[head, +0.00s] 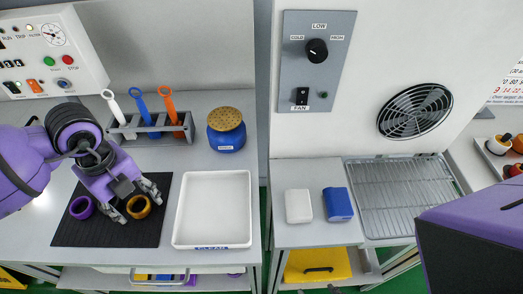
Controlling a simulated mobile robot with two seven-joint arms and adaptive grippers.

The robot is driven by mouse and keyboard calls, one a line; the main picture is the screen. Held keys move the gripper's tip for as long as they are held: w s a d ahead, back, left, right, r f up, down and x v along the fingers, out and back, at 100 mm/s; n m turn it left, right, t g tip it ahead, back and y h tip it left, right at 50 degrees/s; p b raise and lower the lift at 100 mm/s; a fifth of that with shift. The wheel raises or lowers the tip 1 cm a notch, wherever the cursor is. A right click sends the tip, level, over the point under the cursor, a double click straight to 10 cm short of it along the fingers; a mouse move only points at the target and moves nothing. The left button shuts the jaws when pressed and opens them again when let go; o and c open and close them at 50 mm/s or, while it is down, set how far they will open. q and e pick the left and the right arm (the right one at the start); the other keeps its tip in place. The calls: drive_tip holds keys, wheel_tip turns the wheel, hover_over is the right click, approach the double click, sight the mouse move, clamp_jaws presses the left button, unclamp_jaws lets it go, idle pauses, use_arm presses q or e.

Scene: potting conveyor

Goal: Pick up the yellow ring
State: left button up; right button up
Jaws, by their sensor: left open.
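The yellow ring (139,206) lies on the black mat (112,230), right of a purple ring (82,207). Its colour is a golden yellow. My left gripper (136,204) is open, reaching in from the left with its fingers pointing down at the yellow ring. One fingertip is at the ring's left side and the other at its upper right. I cannot tell whether they touch it. My right gripper is not visible; only part of my right arm shows at the right edge.
A white tray (177,242) stands just right of the mat. Behind are a grey rack (147,129) with several coloured-handled tools and a blue jar (226,138). A white block (299,206), a blue block (338,204) and a wire grid (400,198) sit on the right bench.

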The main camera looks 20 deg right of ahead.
use_arm(q)
drive_tip(key=shift+f, duration=0.2)
drive_tip(key=c, duration=1.2)
drive_tip(key=shift+o, duration=0.2)
drive_tip(key=shift+r, duration=0.15)
